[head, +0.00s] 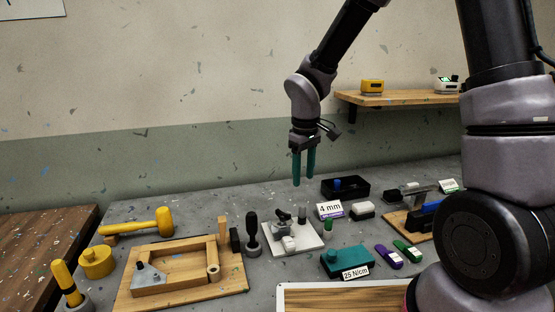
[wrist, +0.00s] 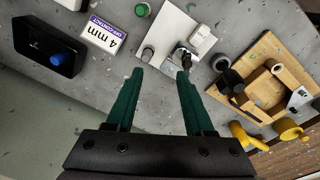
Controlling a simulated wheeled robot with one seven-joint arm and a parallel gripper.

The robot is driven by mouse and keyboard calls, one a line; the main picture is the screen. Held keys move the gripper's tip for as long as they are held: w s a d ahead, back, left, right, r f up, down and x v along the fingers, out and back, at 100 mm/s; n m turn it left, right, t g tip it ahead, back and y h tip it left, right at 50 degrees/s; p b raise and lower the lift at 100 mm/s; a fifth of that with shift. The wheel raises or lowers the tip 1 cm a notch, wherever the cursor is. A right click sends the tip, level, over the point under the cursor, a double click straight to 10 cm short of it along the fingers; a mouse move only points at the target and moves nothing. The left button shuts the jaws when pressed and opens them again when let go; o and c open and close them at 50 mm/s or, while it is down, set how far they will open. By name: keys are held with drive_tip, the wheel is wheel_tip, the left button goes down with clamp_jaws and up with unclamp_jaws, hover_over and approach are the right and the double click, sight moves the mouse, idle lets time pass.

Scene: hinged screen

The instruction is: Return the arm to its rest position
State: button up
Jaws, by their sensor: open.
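My gripper (head: 304,168) hangs from my arm above the back of the grey workbench, with its two teal fingers pointing down. The fingers stand apart and nothing is between them. In the wrist view my gripper (wrist: 158,78) also shows open and empty. Below and in front of it is a white plate with small metal fittings (head: 290,240), which shows past the fingertips in the wrist view (wrist: 160,30). My gripper is clear of the bench and touches nothing.
The bench (head: 190,210) holds a wooden frame fixture (head: 180,290), a yellow mallet (head: 140,226), a black box with a blue knob (head: 358,188), a 4 mm sign (head: 330,210) and a teal box (head: 345,261). A wooden shelf (head: 400,100) juts from the wall at right. Air left of my arm is free.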

drive_tip(key=s+d+r+m+t, duration=0.25)
drive_tip(key=d+r+m, duration=0.35)
drive_tip(key=d+r, duration=0.6)
drive_tip(key=s+d+r+m+t+y, duration=0.1)
drive_tip(key=s+d+r+m+t, duration=0.1)
drive_tip(key=s+r, duration=0.3)
drive_tip(key=s+d+r+m+t+y, duration=0.1)
drive_tip(key=s+d+r+m, duration=0.2)
drive_tip(key=s+r, duration=0.3)
drive_tip(key=shift+s+d+r+m+t, duration=0.2)
drive_tip(key=shift+m+t, duration=0.15)
drive_tip(key=shift+m, duration=0.55)
